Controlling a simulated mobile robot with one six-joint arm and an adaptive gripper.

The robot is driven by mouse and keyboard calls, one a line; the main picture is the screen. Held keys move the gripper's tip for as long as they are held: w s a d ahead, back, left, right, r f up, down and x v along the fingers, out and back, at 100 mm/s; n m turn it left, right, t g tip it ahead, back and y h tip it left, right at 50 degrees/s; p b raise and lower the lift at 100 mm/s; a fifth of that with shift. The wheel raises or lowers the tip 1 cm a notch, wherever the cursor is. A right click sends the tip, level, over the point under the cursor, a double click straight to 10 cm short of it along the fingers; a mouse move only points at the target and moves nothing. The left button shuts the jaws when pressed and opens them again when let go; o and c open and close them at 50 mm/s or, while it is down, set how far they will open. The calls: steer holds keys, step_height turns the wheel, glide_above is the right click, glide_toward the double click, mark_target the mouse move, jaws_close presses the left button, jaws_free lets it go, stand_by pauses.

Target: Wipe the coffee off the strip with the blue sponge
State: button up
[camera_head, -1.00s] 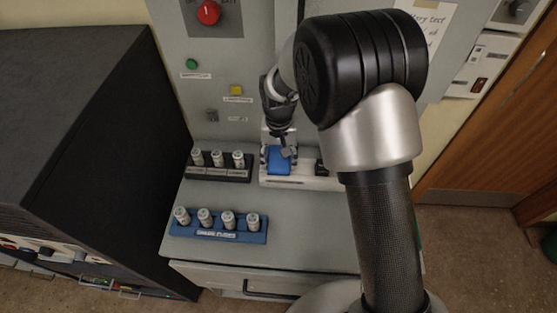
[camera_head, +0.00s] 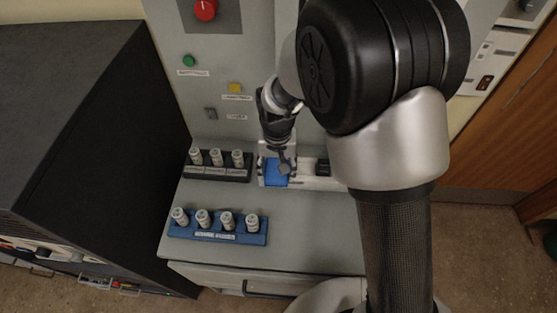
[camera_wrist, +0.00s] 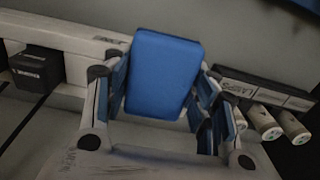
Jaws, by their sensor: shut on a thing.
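The blue sponge (camera_head: 275,175) is held between the fingers of my gripper (camera_head: 278,165). In the wrist view the sponge (camera_wrist: 163,75) fills the space between the two fingers of my gripper (camera_wrist: 160,85). The pale strip (camera_head: 311,184) runs along the back of the desk top, and the sponge is over its left part. The strip also shows in the wrist view (camera_wrist: 62,37) behind the sponge. I cannot tell whether the sponge touches it. No coffee can be made out; the sponge and gripper hide part of the strip.
A black rack (camera_head: 217,173) with light cylinders stands just left of the strip. A blue rack (camera_head: 217,236) with several cylinders lies nearer the front. A small black block (camera_head: 323,167) sits right of the sponge.

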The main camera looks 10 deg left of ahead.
mark_target(277, 172)
steer(key=shift+s+d+f, duration=0.1)
steer(key=shift+s+f, duration=0.15)
steer(key=shift+s, duration=0.2)
steer(key=shift+s+d+f, duration=0.1)
steer(key=shift+s+f, duration=0.15)
steer(key=shift+s, duration=0.2)
steer(key=shift+r+p, duration=0.55)
steer(key=shift+r, duration=0.1)
steer(key=shift+w+r+p, duration=0.15)
steer(key=shift+r+p, duration=0.75)
steer(key=shift+r, duration=0.4)
steer(key=shift+w+r+p, duration=0.1)
steer(key=shift+r+p, duration=0.75)
steer(key=shift+r, duration=0.4)
steer(key=shift+r+p, duration=1.15)
steer(key=shift+r, duration=0.35)
